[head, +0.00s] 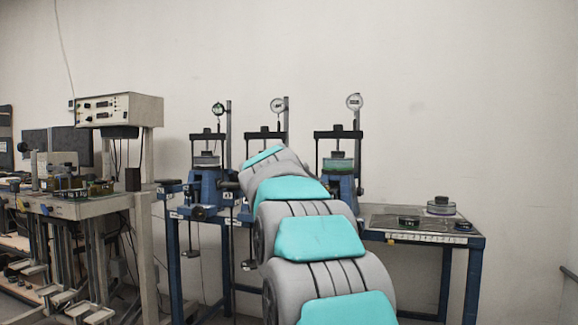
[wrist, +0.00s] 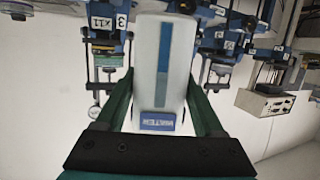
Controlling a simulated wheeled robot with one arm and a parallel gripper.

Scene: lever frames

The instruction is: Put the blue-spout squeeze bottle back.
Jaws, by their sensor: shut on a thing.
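In the wrist view, a white bottle (wrist: 175,63) with a blue vertical stripe and a blue label that seems to read WATER sits between the two dark green fingers. My gripper (wrist: 162,82) is shut on its sides. The wrist picture is upside down relative to the room. The bottle's spout does not show, so I cannot tell its colour. In the head view my arm reaches forward to the bench and hides the gripper and the bottle.
Several blue lever frames (head: 205,185) with dial gauges stand on the blue-legged bench. Its right end (head: 375,222) holds a few small discs, with some bare top between them. A control box (head: 125,108) stands at left over a cluttered side bench (head: 75,207).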

